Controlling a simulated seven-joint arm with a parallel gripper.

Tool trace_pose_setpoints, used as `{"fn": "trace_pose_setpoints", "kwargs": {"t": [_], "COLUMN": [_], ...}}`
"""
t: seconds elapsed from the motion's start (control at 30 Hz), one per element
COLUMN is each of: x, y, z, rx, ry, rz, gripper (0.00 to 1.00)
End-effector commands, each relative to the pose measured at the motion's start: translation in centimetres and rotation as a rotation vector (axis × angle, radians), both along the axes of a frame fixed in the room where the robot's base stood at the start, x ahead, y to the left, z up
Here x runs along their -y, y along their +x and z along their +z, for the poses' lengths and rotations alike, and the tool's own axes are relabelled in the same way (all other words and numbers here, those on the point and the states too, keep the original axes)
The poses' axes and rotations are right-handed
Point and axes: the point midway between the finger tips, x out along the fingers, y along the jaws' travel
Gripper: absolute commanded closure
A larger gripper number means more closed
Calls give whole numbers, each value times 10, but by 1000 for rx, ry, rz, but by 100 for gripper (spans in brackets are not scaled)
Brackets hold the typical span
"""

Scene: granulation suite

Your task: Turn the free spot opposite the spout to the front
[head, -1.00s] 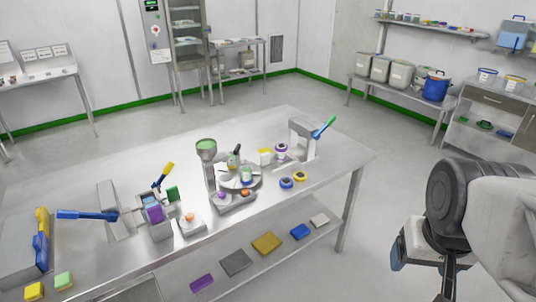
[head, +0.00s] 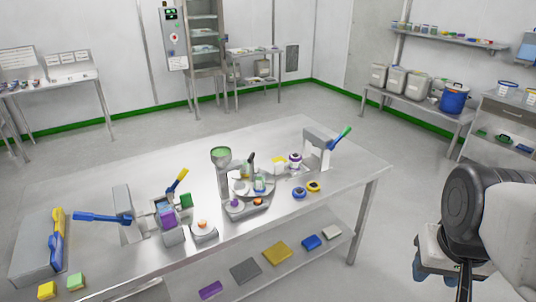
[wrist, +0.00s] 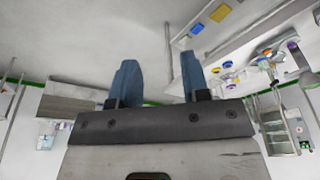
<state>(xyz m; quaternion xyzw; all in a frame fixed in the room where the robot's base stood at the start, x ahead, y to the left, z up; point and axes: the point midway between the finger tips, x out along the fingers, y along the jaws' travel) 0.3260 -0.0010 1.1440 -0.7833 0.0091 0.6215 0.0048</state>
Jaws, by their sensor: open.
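A round grey turntable (head: 241,188) stands near the middle of the steel bench, with a few small items on it, one a clear container with green and blue (head: 260,184). A grey hopper with green contents (head: 221,155) rises at its back left; I take it for the spout's post, but the outlet is too small to make out. A base with a purple knob (head: 235,203) and an orange knob (head: 258,202) is at its front. Which spot is free I cannot tell.
The steel bench (head: 290,150) also holds a press with a green-tipped lever (head: 320,145), blue and yellow rings (head: 300,192), a small scale (head: 203,231) and a blue-handled device (head: 105,218). A lower shelf carries coloured blocks (head: 277,253). Floor right of the bench is clear.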

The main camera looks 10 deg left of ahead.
Motion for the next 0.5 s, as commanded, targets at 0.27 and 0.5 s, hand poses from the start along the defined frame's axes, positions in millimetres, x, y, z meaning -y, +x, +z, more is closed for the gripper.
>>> {"fn": "trace_pose_setpoints", "kwargs": {"t": [0.27,0.5], "x": [-13,-32], "y": [45,98], "z": [20,39], "rx": [-18,-36], "ry": [7,15], "rz": [5,7], "gripper": [57,57]}}
